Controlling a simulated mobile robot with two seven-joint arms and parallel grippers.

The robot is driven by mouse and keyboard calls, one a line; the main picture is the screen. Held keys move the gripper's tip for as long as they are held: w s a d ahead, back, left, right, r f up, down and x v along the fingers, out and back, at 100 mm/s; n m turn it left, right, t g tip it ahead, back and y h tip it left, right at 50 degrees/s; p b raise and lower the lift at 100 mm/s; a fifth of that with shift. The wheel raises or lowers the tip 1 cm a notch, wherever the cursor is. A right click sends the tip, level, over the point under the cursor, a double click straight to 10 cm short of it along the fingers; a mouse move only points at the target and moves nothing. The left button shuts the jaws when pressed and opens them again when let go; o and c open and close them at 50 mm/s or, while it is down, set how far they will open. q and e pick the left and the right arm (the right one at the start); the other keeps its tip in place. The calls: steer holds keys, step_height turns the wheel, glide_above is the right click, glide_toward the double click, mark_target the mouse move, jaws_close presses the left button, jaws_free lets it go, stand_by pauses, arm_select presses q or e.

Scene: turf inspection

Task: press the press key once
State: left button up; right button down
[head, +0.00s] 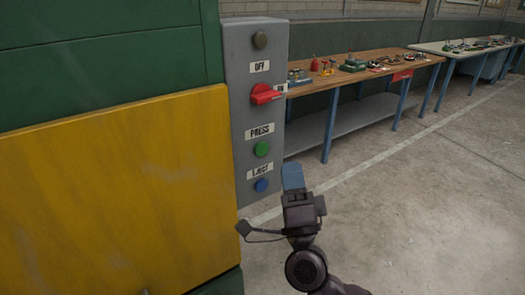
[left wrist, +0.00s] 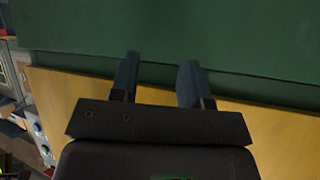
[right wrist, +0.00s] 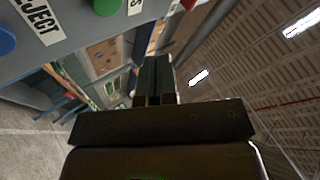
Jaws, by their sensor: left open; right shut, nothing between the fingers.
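A grey control panel (head: 238,62) stands upright beside a yellow and green machine. The green press key (head: 262,149) sits under the PRESS label; it also shows at the top of the right wrist view (right wrist: 107,6). Below it is the blue eject key (head: 261,185). My left gripper (left wrist: 157,80) is open and empty in front of the machine.
The yellow panel (head: 115,195) and green machine body (head: 105,45) fill the left side. A wooden workbench (head: 345,74) with small items stands behind at right, with another bench (head: 470,48) beyond. The concrete floor at right is clear.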

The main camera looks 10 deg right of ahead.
mark_target(261, 149)
steer(key=shift+w+a, duration=0.3)
steer(key=shift+w, duration=0.5)
steer(key=shift+w+a, duration=0.25)
steer(key=shift+w, duration=0.5)
steer(key=shift+w+a, duration=0.3)
steer(key=shift+w, duration=0.5)
stand_by(0.3)
steer(key=shift+w+a, duration=0.15)
steer(key=shift+w, duration=0.25)
